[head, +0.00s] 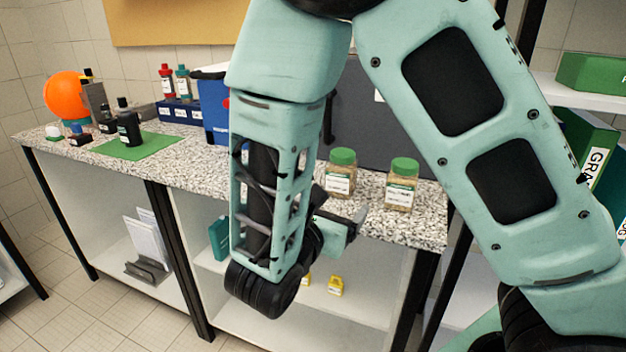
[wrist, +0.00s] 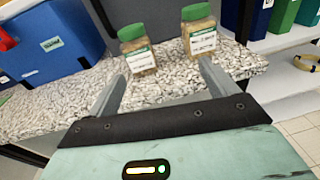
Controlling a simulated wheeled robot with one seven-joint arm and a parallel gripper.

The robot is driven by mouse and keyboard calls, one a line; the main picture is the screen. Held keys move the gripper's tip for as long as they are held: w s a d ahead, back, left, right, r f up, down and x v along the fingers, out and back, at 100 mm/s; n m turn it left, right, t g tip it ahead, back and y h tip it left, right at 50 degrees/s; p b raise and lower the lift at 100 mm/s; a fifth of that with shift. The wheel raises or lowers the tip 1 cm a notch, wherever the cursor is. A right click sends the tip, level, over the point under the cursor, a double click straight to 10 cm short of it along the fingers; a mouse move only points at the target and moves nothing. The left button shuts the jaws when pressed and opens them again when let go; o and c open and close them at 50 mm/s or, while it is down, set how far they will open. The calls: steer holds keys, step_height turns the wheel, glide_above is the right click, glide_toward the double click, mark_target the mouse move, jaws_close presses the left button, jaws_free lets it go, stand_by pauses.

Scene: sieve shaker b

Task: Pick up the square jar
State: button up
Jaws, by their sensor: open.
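Two jars with green lids and white labels stand upright on the speckled counter. The left jar (head: 341,173) also shows in the wrist view (wrist: 138,50), and the right jar (head: 401,186) also shows there (wrist: 198,30). Both look somewhat square-sided and hold tan contents; I cannot tell for sure which one is the square jar. My gripper (wrist: 160,80) is open and empty, its fingers pointing toward the jars. In the wrist view the left jar stands beyond the gap between the fingers, and the right jar is beyond the right fingertip. In the head view my arm hides most of the gripper.
The speckled counter (head: 423,226) has its front edge close to my gripper. A blue box (wrist: 50,42) stands left of the jars. Small yellow items (head: 336,286) sit on the shelf below.

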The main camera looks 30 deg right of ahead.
mark_target(342, 162)
steer(key=w+d, duration=0.2)
steer(key=w, duration=0.1)
steer(key=w+d+n+t+p, duration=0.1)
steer(key=w+d, duration=0.1)
steer(key=w, duration=0.1)
steer(key=w+d+t, duration=0.1)
steer(key=w+d, duration=0.1)
steer(key=w, duration=0.1)
steer(key=shift+w+d+r+n, duration=0.1)
steer(key=shift+w+d+n, duration=0.05)
steer(key=shift+d+n, duration=0.15)
steer(key=shift+w+p+x, duration=0.25)
steer(key=shift+p+x, duration=0.55)
steer(key=shift+x, duration=2.45)
steer(key=shift+a, duration=0.25)
steer(key=c, duration=1.4)
steer(key=shift+o, duration=0.2)
step_height(342, 162, up, 10)
steer(key=shift+f, duration=0.1)
